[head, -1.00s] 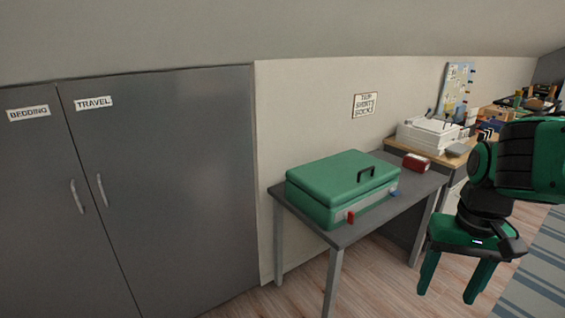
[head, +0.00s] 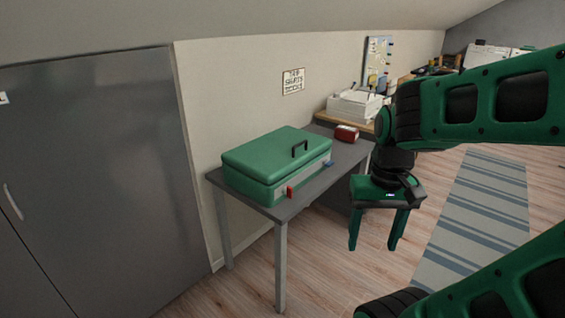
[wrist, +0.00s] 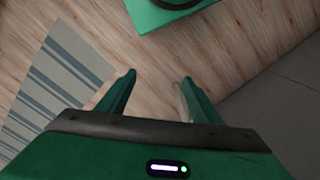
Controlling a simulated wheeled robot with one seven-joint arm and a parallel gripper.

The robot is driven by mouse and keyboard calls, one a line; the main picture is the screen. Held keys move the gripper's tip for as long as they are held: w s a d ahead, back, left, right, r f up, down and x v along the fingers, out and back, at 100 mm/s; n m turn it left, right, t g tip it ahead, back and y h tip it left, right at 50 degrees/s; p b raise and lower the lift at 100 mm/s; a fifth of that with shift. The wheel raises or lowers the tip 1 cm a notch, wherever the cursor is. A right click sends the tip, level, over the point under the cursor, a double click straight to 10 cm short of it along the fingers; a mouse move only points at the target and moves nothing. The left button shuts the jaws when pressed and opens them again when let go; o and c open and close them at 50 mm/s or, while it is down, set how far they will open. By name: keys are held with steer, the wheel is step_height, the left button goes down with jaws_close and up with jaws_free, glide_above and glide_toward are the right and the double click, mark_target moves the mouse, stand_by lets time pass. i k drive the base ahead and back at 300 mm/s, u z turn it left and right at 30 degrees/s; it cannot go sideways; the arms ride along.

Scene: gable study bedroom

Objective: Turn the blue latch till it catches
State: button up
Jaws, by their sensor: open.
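The blue latch (head: 328,164) is small and sits on the front of a green case (head: 262,152), near its right end. A red latch (head: 290,191) is on the same front, near the left end. The case is closed, with a dark handle on its lid, and lies on a grey table. My gripper (head: 373,247) is open and empty, pointing down to the right of the table, apart from the case and the latch. In the wrist view my open fingers (wrist: 158,82) have only floor between them. The latch's exact angle is too small to tell.
The grey table (head: 318,183) stands against the wall. A red box (head: 346,133) lies at its far end. Beyond are a desk with a white printer (head: 355,104). A grey cupboard (head: 95,170) is at the left. A striped rug (head: 480,205) lies on open floor at the right.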

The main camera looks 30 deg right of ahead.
mark_target(327, 164)
steer(key=z, duration=0.05)
steer(key=k, duration=0.5)
steer(key=z, duration=2.1)
steer(key=i, duration=0.95)
steer(key=u, duration=1.6)
